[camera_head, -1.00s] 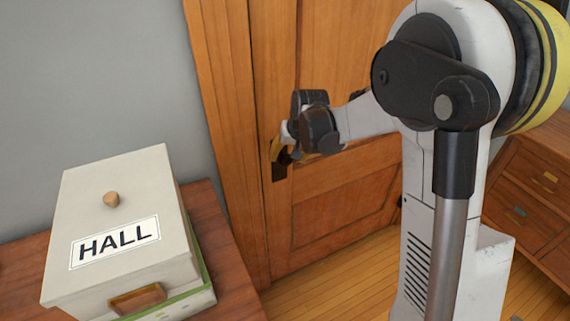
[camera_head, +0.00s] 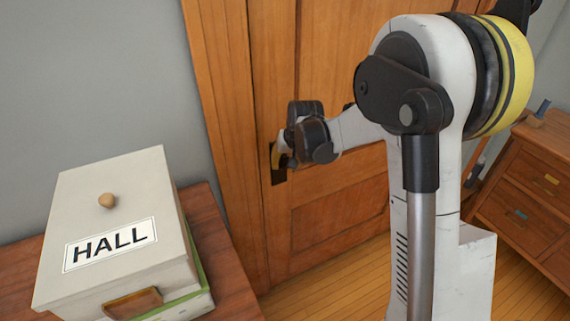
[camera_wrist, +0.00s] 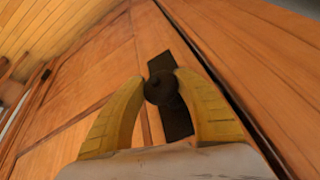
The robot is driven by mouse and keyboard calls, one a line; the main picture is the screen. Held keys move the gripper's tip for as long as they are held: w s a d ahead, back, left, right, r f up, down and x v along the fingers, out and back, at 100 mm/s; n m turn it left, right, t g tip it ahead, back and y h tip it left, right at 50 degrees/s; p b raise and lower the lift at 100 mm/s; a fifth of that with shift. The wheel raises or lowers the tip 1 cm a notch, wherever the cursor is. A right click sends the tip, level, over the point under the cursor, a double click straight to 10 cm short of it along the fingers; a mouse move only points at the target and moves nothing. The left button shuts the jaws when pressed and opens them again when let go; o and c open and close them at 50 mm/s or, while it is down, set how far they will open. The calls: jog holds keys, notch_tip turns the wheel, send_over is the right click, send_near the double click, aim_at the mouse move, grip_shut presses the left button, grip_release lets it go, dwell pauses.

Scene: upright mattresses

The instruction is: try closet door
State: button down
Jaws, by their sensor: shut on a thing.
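The wooden closet door (camera_head: 340,212) stands in the middle of the head view and looks closed against its frame. Its dark round knob (camera_wrist: 160,88) sits on a black plate (camera_wrist: 178,120) in the wrist view. My gripper (camera_wrist: 160,90) has its two yellow fingers on either side of the knob, shut on it. In the head view my gripper (camera_head: 277,155) is at the door's left edge, and the knob is mostly hidden by it. The lower part of the black plate (camera_head: 278,177) shows below the fingers.
A pale box labelled HALL (camera_head: 112,215) stands on a reddish wooden surface (camera_head: 235,290) at the left. A wooden drawer unit (camera_head: 530,190) stands at the right. Open plank floor (camera_head: 315,295) lies before the door.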

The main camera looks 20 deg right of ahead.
jog(key=n+t+h+b, duration=0.1)
jog(key=h, duration=0.3)
jog(key=shift+w+a+f, duration=0.1)
jog(key=shift+n+t+h+b, duration=0.5)
jog(key=shift+h+b, duration=0.65)
jog(key=shift+h, duration=0.65)
